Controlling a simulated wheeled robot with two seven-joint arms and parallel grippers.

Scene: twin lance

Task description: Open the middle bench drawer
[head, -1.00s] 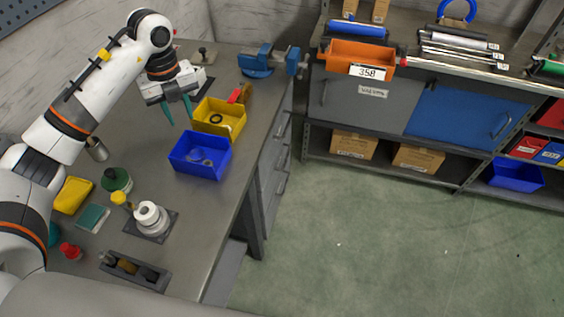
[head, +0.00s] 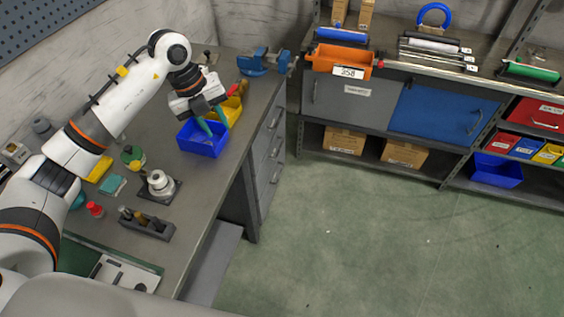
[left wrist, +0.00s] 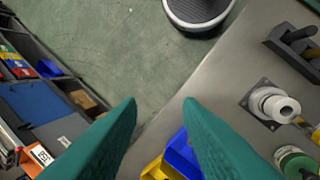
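The bench's grey drawer stack is on its right side in the head view. The middle bench drawer (head: 268,158) looks shut, with a bar handle (head: 276,151) on its front, between an upper and a lower drawer. My left gripper (head: 213,122) is above the bench top, over the blue bin (head: 203,144) and beside the yellow bin (head: 232,108), left of the drawer fronts. Its two teal fingers stand apart and empty in the left wrist view (left wrist: 160,102). The drawer fronts are not discernible in the left wrist view. My right gripper is out of view.
A blue vise (head: 262,63) sits at the bench's far end. A white round part on a dark plate (head: 160,186) and a dark tool holder (head: 147,224) stand on the nearer bench top. The green floor (head: 340,230) right of the drawers is clear.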

